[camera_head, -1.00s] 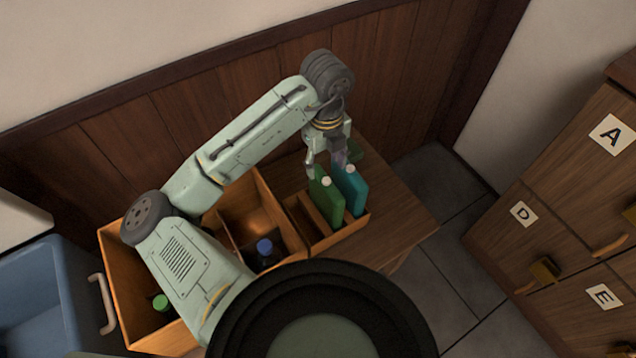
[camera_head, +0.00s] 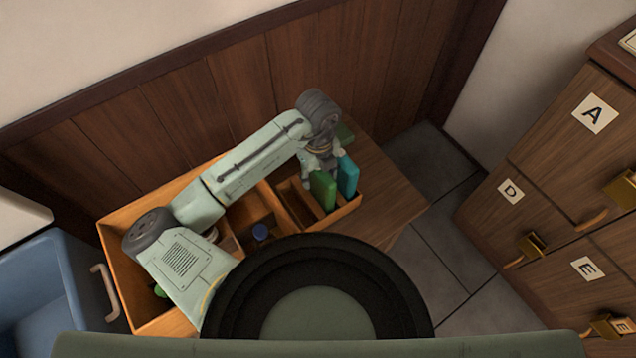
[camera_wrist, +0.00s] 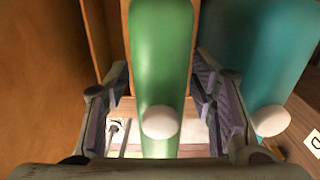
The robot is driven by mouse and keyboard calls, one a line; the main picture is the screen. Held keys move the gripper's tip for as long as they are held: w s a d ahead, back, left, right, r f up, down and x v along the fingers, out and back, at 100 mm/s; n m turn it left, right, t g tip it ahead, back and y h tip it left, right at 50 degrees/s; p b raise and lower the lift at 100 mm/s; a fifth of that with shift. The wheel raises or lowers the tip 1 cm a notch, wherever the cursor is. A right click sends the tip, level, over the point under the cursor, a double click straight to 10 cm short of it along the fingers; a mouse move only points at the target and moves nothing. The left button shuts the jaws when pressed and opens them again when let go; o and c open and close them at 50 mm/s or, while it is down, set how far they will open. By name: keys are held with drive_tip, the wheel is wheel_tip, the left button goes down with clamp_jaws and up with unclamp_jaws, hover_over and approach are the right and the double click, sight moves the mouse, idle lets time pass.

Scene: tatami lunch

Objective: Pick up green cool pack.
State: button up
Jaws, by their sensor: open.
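The green cool pack (camera_head: 323,188) stands upright in the right compartment of the wooden box. In the wrist view the green cool pack (camera_wrist: 160,60), with its white cap, lies between the two open fingers of my gripper (camera_wrist: 160,100). A gap shows on each side, so the fingers look apart from it.
The wooden box (camera_head: 150,322) has several compartments, holding a blue-capped bottle (camera_head: 260,231) and a green-capped item (camera_head: 159,291). The wooden table (camera_head: 390,195) is clear to its right. A blue bin (camera_head: 40,290) is at left, lettered cabinets (camera_head: 540,170) at right.

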clamp_jaws()
idle(0.5)
idle(0.5)
